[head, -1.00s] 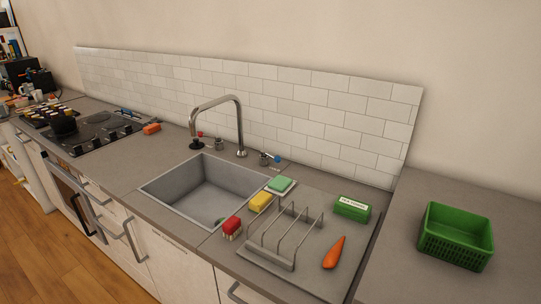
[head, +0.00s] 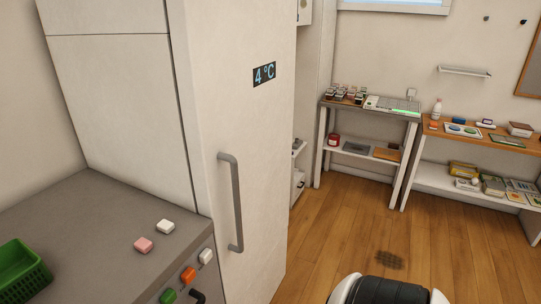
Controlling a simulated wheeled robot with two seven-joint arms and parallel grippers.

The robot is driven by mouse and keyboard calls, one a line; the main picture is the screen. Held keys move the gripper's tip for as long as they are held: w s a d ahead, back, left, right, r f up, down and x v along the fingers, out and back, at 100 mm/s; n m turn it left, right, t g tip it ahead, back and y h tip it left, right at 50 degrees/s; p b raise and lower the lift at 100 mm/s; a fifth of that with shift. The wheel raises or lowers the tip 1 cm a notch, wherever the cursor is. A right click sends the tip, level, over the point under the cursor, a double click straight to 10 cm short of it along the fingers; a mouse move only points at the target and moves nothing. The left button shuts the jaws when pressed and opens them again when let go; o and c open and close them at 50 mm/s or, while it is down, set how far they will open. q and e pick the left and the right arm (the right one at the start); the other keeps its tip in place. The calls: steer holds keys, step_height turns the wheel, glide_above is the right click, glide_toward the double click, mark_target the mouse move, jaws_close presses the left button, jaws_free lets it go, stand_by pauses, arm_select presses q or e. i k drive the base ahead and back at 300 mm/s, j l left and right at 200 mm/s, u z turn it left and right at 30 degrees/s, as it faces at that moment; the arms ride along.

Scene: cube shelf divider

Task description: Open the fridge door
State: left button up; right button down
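The fridge (head: 202,110) is a tall white cabinet at the left centre of the head view. Its door (head: 262,165) appears closed, with a blue "4 °C" display (head: 264,74) near the top. A grey vertical bar handle (head: 236,205) is on the door, toward its left edge. Neither of my grippers shows in the head view, so their state is hidden.
Shelf tables (head: 370,108) stand at the back right. Wooden floor (head: 345,225) is clear before the fridge.

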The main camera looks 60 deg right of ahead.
mark_target(234, 60)
steer(key=z, duration=1.75)
